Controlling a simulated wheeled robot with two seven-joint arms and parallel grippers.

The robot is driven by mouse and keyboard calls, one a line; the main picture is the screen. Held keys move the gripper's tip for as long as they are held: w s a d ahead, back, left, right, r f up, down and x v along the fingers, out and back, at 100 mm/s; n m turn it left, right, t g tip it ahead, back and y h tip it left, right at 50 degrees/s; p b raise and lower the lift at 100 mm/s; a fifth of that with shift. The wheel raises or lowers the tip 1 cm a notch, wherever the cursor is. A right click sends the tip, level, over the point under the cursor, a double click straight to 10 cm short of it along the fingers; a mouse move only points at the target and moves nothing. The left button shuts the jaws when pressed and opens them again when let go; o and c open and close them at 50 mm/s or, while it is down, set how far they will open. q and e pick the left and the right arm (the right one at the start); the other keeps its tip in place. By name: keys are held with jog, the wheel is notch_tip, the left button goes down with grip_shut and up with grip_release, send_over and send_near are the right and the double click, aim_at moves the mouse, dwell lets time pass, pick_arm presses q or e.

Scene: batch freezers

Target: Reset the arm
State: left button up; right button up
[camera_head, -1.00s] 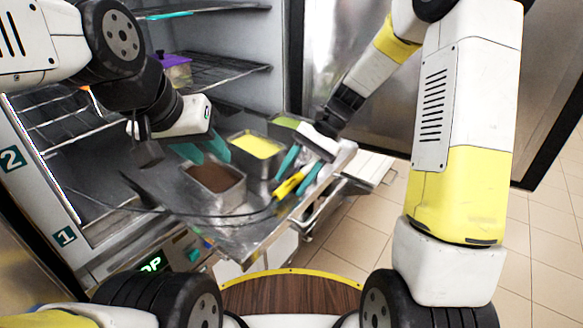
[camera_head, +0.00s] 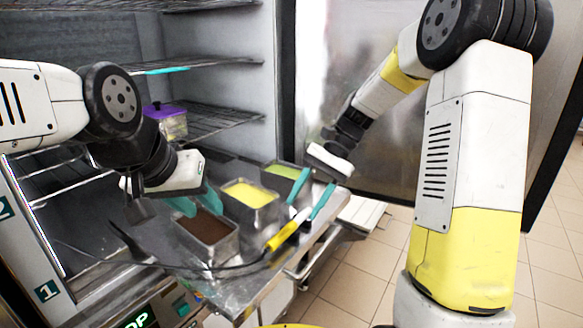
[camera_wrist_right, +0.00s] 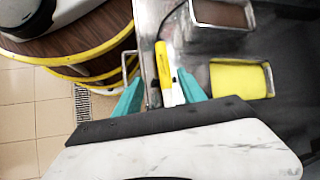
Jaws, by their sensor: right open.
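My right gripper (camera_head: 304,208) is open, its two teal fingers apart above the front edge of the metal shelf. A probe with a yellow handle (camera_head: 283,235) and a dark cable lies just beyond the fingertips. In the right wrist view, the handle (camera_wrist_right: 162,68) shows in the gap between the open fingers (camera_wrist_right: 160,95), with no finger seen closed on it. My left gripper (camera_head: 197,204) has its teal fingers apart by the far side of the pan with brown contents (camera_head: 209,252). Its inner grip area is partly hidden by its own wrist.
Pans with yellow (camera_head: 248,208) and green (camera_head: 284,170) contents stand behind the brown one on the metal shelf (camera_head: 240,290). A purple-lidded container (camera_head: 168,122) sits on a wire rack inside the freezer. The open freezer door (camera_head: 370,110) stands behind my right arm. Tiled floor lies at right.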

jog(key=s+d+r+n+t+h, duration=0.2)
jog(key=s+d+r+n+t, duration=0.1)
jog(key=s, duration=0.4)
jog(key=s+d+r+n+t+h, duration=0.2)
jog(key=s+d+r+n+t, duration=0.1)
jog(key=s+d+r+t, duration=0.3)
jog(key=shift+s+r+t, duration=0.15)
jog(key=shift+s+t, duration=0.45)
jog(key=shift+s, duration=0.2)
jog(key=shift+c, duration=0.2)
